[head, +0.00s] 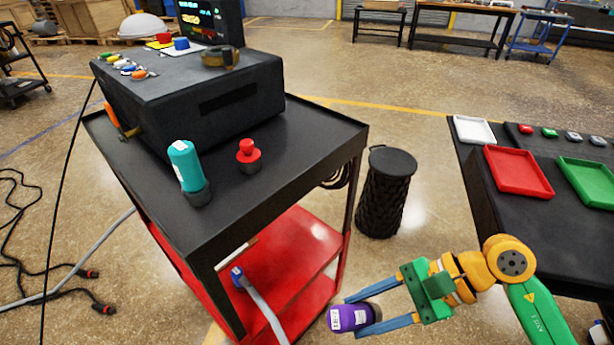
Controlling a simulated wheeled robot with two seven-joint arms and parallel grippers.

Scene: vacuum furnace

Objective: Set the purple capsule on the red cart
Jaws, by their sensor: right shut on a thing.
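The purple capsule (349,317) lies on its side, with a white label, between the fingers of my right gripper (368,311). My right gripper is shut on it and holds it in the air, in front of the cart's lower right side. The red cart (301,241) has a black top with a raised rim and red lower shelves. My left gripper is not in view.
On the cart top stand a teal bottle-like capsule (186,167), a small red-topped piece (248,155) and a large black box (200,97). A black bin (386,190) stands right of the cart. A dark table with a red tray (518,171) and green tray (588,181) is further right.

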